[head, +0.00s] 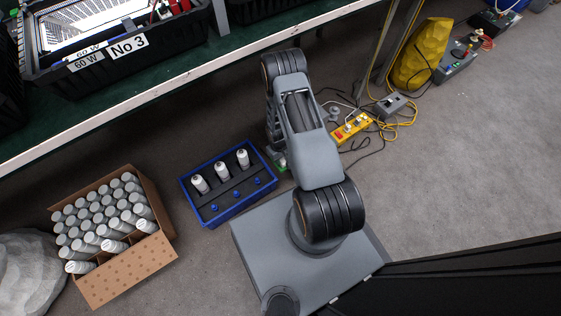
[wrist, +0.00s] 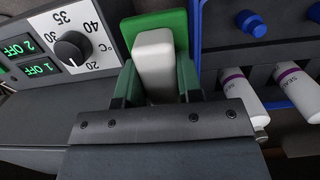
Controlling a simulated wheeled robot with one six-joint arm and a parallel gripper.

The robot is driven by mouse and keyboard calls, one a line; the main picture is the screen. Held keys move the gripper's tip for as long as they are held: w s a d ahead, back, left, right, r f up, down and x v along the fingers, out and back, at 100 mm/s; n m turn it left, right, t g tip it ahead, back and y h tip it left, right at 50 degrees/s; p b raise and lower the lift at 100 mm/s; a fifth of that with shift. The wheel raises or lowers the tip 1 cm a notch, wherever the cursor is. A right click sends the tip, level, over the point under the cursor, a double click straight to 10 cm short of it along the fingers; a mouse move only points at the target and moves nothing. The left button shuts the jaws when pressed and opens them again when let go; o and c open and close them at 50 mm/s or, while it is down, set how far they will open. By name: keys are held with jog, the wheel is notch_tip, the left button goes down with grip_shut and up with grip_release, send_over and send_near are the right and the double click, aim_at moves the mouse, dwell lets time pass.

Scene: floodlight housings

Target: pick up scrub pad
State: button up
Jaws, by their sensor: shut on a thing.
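The scrub pad (wrist: 155,58) has a white block-shaped grip on a green pad. In the wrist view the white grip stands between the two green-faced fingers of my gripper (wrist: 157,78), which is shut on it. The green pad (wrist: 118,28) shows beyond the fingers, close beside the blue tray's wall. In the head view only a small green patch (head: 281,161) shows beside the tray, below my arm. My arm hides most of the gripper there. I cannot tell whether the pad touches the floor.
The blue tray (head: 228,214) holds white bottles and blue caps, right of the gripper in the wrist view. A grey control box (wrist: 103,38) with a dial is on the left. A cardboard box (head: 133,265) of bottles, a yellow power strip (head: 352,127) and cables lie on the floor.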

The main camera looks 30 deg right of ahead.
notch_tip(320, 180, up, 11)
jog(key=p, duration=0.3)
jog(key=shift+p, duration=0.35)
jog(key=shift+r, duration=0.1)
